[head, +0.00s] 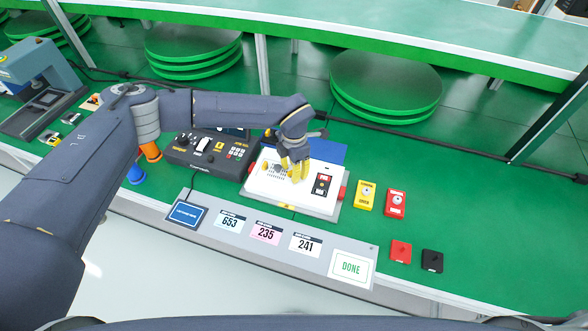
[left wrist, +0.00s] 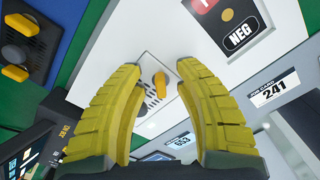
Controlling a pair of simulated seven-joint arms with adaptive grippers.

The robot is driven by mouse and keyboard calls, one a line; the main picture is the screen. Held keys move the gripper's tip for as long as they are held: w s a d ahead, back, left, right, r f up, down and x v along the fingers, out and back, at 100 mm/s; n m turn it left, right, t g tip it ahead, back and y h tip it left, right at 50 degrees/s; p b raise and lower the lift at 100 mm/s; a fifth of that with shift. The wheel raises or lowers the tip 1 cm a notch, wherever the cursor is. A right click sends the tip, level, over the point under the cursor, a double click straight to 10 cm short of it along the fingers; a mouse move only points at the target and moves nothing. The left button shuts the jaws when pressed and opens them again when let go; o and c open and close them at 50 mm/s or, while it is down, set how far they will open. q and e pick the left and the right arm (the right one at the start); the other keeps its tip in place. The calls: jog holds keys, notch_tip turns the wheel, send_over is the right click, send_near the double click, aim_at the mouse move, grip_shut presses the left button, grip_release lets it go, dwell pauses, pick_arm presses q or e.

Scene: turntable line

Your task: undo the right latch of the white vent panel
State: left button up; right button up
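The white vent panel (head: 258,183) is on the top of a white unit on the green bench, with dark slots. In the left wrist view, an orange latch (left wrist: 161,83) stands on the slotted white plate (left wrist: 143,72). My left gripper (head: 295,172) points down over the panel. Its yellow fingers (left wrist: 160,105) are apart, one each side of the latch in that view; contact cannot be told. The fingers hide part of the panel in the head view. My right gripper is not in view.
A red-and-black POS/NEG block (head: 322,184) sits right of the fingers. A dark control box (head: 205,150) is at left. Yellow (head: 365,196) and red (head: 395,203) boxes stand at right. A sign strip (head: 285,240) runs in front. The far right bench is clear.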

pick_arm(q)
jog(key=shift+o, duration=0.2)
grip_shut()
jog(key=shift+n, duration=0.6)
jog(key=shift+c, duration=0.2)
grip_release()
